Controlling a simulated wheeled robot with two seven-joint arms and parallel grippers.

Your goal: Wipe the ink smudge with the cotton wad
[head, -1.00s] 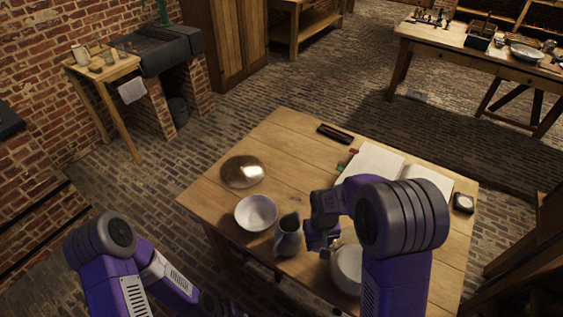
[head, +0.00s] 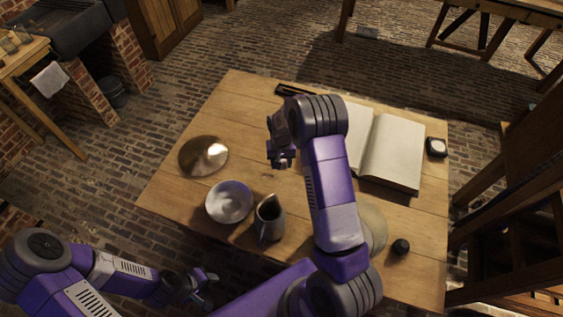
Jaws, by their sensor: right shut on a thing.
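My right gripper (head: 283,160) is over the middle of the wooden table (head: 245,103), between the shiny metal disc and the open book. It is shut, and the cotton wad in it is hidden or too small to make out. I cannot make out the ink smudge; the gripper and forearm cover part of the tabletop there. I cannot tell whether the gripper touches the wood. My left gripper (head: 206,288) is low, off the table's near left edge, open and empty.
The open book (head: 393,152), a small black box (head: 436,147) and a dark round thing (head: 400,246) are on the right. My forearm partly hides a pale round vessel (head: 373,230).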

